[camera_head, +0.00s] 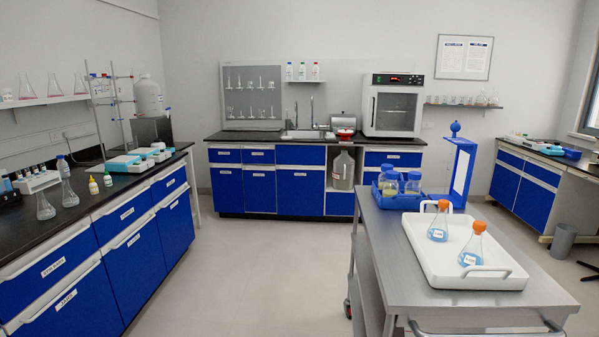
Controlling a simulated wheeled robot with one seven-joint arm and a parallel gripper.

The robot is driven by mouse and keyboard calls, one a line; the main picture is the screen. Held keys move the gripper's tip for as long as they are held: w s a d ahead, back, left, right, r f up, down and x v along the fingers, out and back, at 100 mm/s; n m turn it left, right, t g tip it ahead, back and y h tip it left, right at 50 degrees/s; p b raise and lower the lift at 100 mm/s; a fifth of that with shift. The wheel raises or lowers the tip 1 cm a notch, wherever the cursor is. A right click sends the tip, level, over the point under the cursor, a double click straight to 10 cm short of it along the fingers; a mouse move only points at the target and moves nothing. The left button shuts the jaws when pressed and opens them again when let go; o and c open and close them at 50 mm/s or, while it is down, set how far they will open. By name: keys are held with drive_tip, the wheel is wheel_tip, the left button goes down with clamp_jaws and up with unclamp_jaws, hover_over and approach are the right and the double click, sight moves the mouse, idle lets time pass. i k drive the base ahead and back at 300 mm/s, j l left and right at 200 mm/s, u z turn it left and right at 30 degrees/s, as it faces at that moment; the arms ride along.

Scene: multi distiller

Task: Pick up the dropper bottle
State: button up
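Two small bottles that look like dropper bottles stand upright on the black top of the left bench (120,184). One small yellow bottle (93,187) is on the left, and a second, paler one (108,180) is just to its right and a little farther back. They are too small to tell which is the dropper bottle. My gripper is not in view.
Glass flasks (70,196) and a rack of vials (38,181) stand left of the small bottles; teal-and-white devices (124,166) stand behind. A steel cart (395,255) with a white tray (420,240) is at right. The middle floor (270,270) is clear.

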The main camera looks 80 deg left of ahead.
sight(107, 178)
drive_tip(key=u, duration=2.15)
drive_tip(key=i+j+u, duration=0.25)
drive_tip(key=i+u, duration=0.15)
drive_tip(key=i, duration=0.15)
drive_tip(key=i+j+u, duration=0.1)
drive_tip(key=i+u, duration=0.35)
drive_tip(key=i, duration=4.15)
drive_tip(key=i+l+u, duration=0.15)
drive_tip(key=i+u, duration=0.3)
drive_tip(key=i+l+u, duration=0.45)
drive_tip(key=i+u, duration=0.15)
drive_tip(key=u, duration=2.95)
